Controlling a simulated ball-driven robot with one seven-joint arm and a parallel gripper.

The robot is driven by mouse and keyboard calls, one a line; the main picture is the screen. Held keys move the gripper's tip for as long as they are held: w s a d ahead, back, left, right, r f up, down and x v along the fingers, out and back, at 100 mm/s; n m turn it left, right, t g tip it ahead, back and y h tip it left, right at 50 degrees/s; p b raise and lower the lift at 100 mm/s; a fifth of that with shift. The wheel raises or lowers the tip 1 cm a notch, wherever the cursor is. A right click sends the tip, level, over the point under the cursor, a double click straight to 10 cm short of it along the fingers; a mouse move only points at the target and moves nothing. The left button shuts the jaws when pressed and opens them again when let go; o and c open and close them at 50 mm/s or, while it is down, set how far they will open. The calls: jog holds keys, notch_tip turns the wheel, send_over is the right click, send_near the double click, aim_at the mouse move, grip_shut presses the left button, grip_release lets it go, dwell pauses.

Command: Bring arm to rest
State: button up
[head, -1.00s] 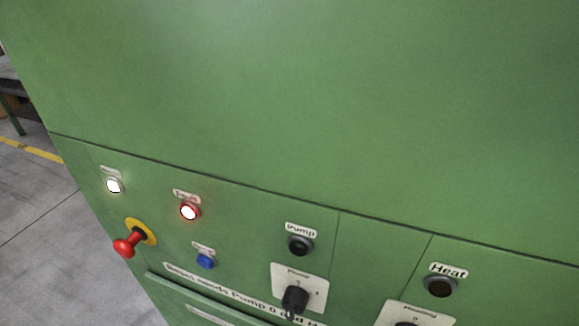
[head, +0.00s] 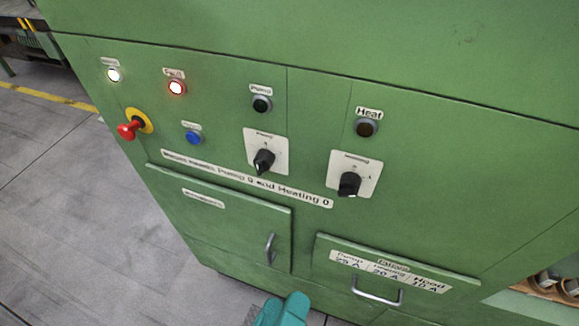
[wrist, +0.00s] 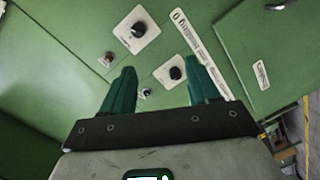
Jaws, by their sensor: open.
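My gripper (wrist: 160,92) shows in the wrist view with its two teal fingers spread apart and nothing between them. It faces the green machine panel with its knobs and label strip. In the head view, a teal part of my arm (head: 283,311) shows at the bottom edge, in front of the lower panel; the rest of the arm is out of that view. I cannot tell the exact gap to the panel.
The green machine (head: 330,60) carries a pump knob (head: 264,161), a heating knob (head: 349,185), a red emergency button (head: 130,129) and a blue button (head: 193,137). Handles (head: 271,249) and (head: 378,292) stick out below. Grey floor (head: 60,200) is clear at left.

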jog(key=w+d+f+m+g, duration=0.2)
jog(key=d+f+g, duration=0.3)
jog(key=d+f, duration=0.35)
jog(key=w+d+f+m+g, duration=0.2)
jog(key=d+f+g, duration=0.4)
jog(key=d, duration=0.4)
jog(key=s+d+f+m+g+y, duration=0.3)
jog(key=s+d+f+y, duration=0.3)
jog(key=s+d+f, duration=0.3)
jog(key=shift+s+d+f+m, duration=0.45)
jog(key=shift+d+m, duration=0.15)
jog(key=shift+m, duration=0.1)
jog(key=shift+c, duration=0.2)
